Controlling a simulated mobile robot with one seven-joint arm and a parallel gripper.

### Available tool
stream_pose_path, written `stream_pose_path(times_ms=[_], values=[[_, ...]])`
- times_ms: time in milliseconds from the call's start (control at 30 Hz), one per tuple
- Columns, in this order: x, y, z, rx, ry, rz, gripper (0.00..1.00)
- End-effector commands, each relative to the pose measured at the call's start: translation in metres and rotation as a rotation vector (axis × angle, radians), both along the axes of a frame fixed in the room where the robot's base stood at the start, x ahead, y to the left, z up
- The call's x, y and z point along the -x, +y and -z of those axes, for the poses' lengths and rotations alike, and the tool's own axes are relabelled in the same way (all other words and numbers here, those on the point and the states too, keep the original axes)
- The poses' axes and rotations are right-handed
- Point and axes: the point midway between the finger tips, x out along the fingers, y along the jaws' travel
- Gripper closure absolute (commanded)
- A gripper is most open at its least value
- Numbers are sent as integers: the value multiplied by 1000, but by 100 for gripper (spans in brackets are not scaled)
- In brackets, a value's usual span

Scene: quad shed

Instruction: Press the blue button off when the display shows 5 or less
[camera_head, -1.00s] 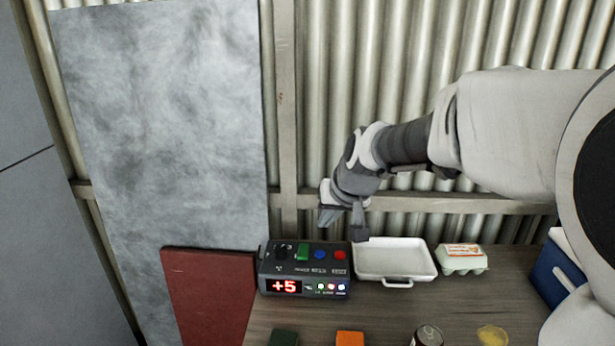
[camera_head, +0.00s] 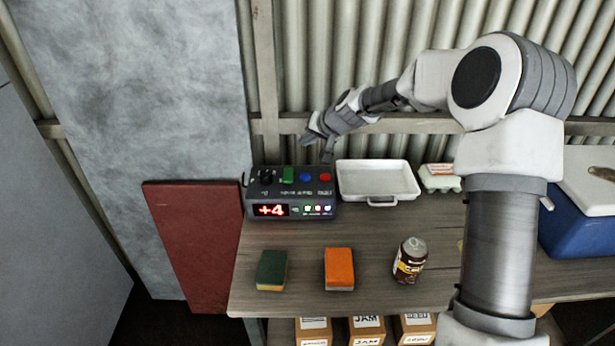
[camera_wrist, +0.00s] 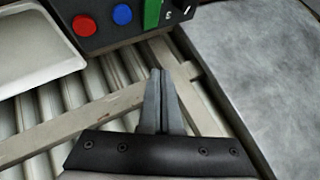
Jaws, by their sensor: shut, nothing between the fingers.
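The dark control box (camera_head: 290,190) stands at the back left of the table, its red display (camera_head: 271,210) reading +4. On its top are a green switch (camera_head: 288,175), the blue button (camera_head: 306,177), a red button (camera_head: 325,177) and a black knob (camera_head: 267,176). In the wrist view the blue button (camera_wrist: 122,14) sits between the red button (camera_wrist: 84,26) and the green switch (camera_wrist: 152,14). My gripper (camera_head: 317,152) is above and behind the box, apart from it. Its fingers (camera_wrist: 161,72) are together with nothing between them.
A white tray (camera_head: 377,200) stands right of the box, with an egg carton (camera_head: 440,178) beyond it. A red board (camera_head: 190,240) leans left of the table.

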Motion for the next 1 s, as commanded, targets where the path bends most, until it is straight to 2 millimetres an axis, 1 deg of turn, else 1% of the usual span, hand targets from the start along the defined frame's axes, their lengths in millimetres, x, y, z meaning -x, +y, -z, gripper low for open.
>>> stream_pose_path(times_ms=[367,533,767,1000], values=[[0,0,1,-1,0,1,100],[0,0,9,-1,1,0,100],[0,-1,35,0,3,1,100],[0,0,72,-1,2,0,100]])
